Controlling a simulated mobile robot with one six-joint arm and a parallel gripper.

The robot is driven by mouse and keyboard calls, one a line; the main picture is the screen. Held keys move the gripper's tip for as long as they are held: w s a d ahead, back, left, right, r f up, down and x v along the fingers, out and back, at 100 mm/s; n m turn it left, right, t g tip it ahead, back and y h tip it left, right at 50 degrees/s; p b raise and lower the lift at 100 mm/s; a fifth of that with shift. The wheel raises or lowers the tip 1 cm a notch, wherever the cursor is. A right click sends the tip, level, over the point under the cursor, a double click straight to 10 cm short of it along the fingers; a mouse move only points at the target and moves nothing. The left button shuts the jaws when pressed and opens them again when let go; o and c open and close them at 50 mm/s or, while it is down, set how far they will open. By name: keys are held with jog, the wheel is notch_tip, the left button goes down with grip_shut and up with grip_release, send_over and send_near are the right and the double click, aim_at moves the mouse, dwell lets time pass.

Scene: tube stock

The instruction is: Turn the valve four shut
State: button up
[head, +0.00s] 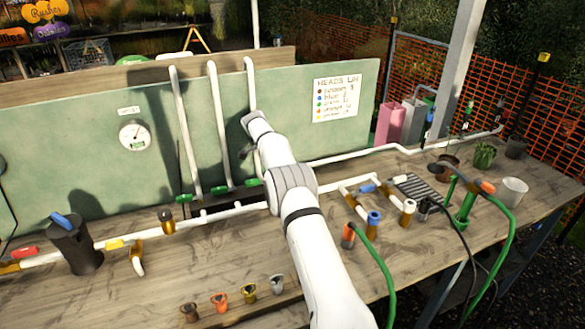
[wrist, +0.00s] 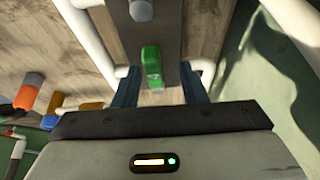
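A green valve handle (wrist: 152,62) with a small pale mark, too small to read, shows in the wrist view. My gripper (wrist: 159,75) is open, with one blue finger on each side of the handle's near end. I cannot tell whether either finger touches it. In the head view, green handles sit at the feet of the white upright pipes: a left one (head: 183,198), a middle one (head: 221,190) and a right one (head: 252,183). My arm reaches to the right pipe and hides part of that area. I cannot read which handle is valve four.
A wooden bench (head: 130,290) carries a white pipe run with coloured fittings. A green board (head: 90,140) with a gauge (head: 134,135) stands behind. A green hose (head: 378,262) and several pipe pieces lie right of my arm. Small coloured heads (head: 220,302) stand in front.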

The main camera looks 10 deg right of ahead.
jog(key=p+v, duration=0.1)
jog(key=v, duration=0.6)
jog(key=shift+r, duration=0.4)
jog(key=shift+a, duration=0.15)
